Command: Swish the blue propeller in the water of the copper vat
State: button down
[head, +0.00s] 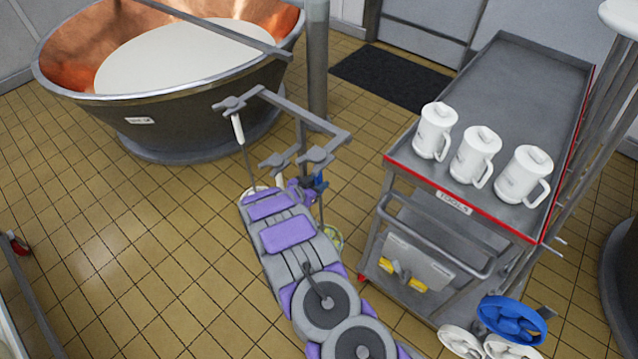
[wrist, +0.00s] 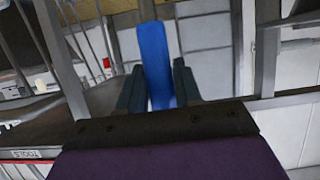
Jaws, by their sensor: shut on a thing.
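The copper vat (head: 170,75) stands at the upper left, with a grey outer wall, a copper inside and a pale surface of liquid in it. My gripper (head: 312,183) is at the end of my purple and grey arm, beside a grey metal frame and apart from the vat. In the wrist view its jaws (wrist: 158,88) are shut on a long flat blue piece (wrist: 157,55), part of the blue propeller. In the head view only a little blue (head: 319,181) shows at the gripper. The rest of the held thing is hidden or unclear.
A grey frame with hooks (head: 325,125) stands around my gripper. A red-edged tool cart (head: 510,90) with white jugs (head: 477,155) is on the right. A blue wheel-like thing (head: 512,320) is at the lower right. Tiled floor (head: 130,240) is clear before the vat.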

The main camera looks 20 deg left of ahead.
jog(key=shift+a, duration=0.25)
jog(key=shift+d+r, duration=0.1)
jog(key=shift+r, duration=0.05)
jog(key=shift+d+r, duration=0.15)
jog(key=shift+r, duration=0.6)
jog(key=s+a, duration=0.1)
jog(key=a, duration=0.1)
jog(key=s+a, duration=0.2)
jog(key=shift+r, duration=0.1)
dwell(0.6)
jog(key=shift+d, duration=0.2)
